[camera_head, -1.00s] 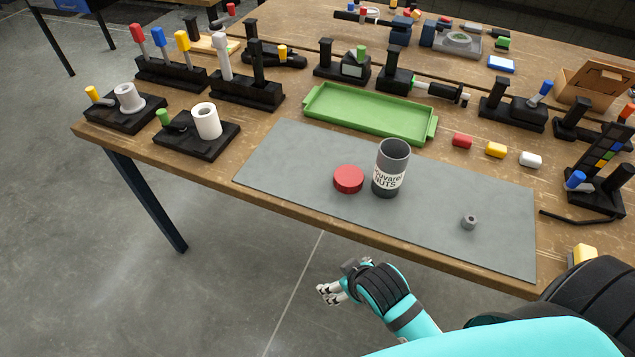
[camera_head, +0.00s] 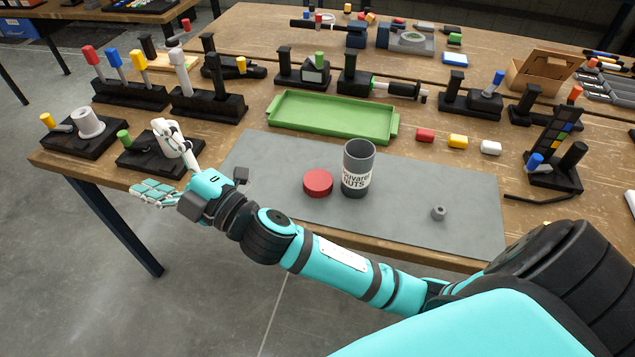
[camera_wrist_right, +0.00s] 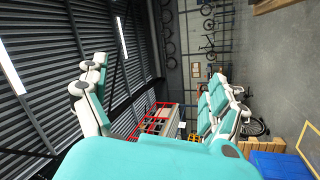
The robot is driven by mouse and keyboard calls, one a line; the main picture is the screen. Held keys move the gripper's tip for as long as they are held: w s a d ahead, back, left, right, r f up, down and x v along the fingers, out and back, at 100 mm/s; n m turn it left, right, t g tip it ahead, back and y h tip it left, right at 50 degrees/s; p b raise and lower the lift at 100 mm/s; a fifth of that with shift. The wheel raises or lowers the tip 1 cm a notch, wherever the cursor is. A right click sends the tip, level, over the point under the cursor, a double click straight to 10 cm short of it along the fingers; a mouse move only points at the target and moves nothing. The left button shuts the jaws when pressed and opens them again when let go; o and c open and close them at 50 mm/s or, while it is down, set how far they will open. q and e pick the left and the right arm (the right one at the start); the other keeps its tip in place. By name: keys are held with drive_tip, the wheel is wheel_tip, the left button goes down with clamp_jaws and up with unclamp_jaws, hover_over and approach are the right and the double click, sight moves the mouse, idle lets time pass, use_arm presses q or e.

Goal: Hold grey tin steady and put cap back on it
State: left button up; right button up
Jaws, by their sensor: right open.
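The grey tin (camera_head: 357,170) stands upright and uncapped on the grey mat (camera_head: 430,176), with a white label reading NUTS. The red cap (camera_head: 318,183) lies on the mat just left of the tin, apart from it. My right gripper (camera_head: 160,165) is open and empty beyond the mat's left end, by the table's front-left edge. Its fingers also show spread apart in the right wrist view (camera_wrist_right: 150,105), with nothing between them. It hides part of the black stand with the green-handled tool. My left gripper is not in view.
A small metal nut (camera_head: 438,213) lies on the mat's right part. A green tray (camera_head: 333,137) is behind the mat. Black tool stands (camera_head: 207,105) line the left and back.

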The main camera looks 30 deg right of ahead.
drive_tip(key=s+a+r+n+g+y, duration=0.35)
drive_tip(key=a+n+g+y, duration=0.25)
drive_tip(key=a+n+y, duration=0.45)
drive_tip(key=s+a+f+n+g+h, duration=0.1)
drive_tip(key=s+f+n+g+h, duration=0.25)
drive_tip(key=n+g, duration=0.5)
drive_tip(key=s+a+f+n+g+h, duration=0.2)
drive_tip(key=f+n+g, duration=0.4)
drive_tip(key=n, duration=0.4)
drive_tip(key=w+d+f+n+h, duration=0.1)
drive_tip(key=w+d+f+h, duration=0.1)
drive_tip(key=d+f+h, duration=0.3)
drive_tip(key=w+d+n+h, duration=0.2)
drive_tip(key=w+d+h, duration=0.1)
drive_tip(key=d, duration=0.4)
drive_tip(key=w+d+f+n+h, duration=0.1)
drive_tip(key=w+d+f+h, duration=0.15)
drive_tip(key=d, duration=0.35)
drive_tip(key=w+d+r+h, duration=0.2)
drive_tip(key=d+r+h, duration=0.1)
drive_tip(key=d, duration=0.6)
drive_tip(key=w+d+r+m+h, duration=0.1)
drive_tip(key=d+r+h, duration=0.3)
drive_tip(key=d, duration=0.6)
drive_tip(key=shift+w+m+h, duration=0.3)
drive_tip(key=shift+w+h, duration=0.1)
drive_tip(key=shift+h, duration=0.55)
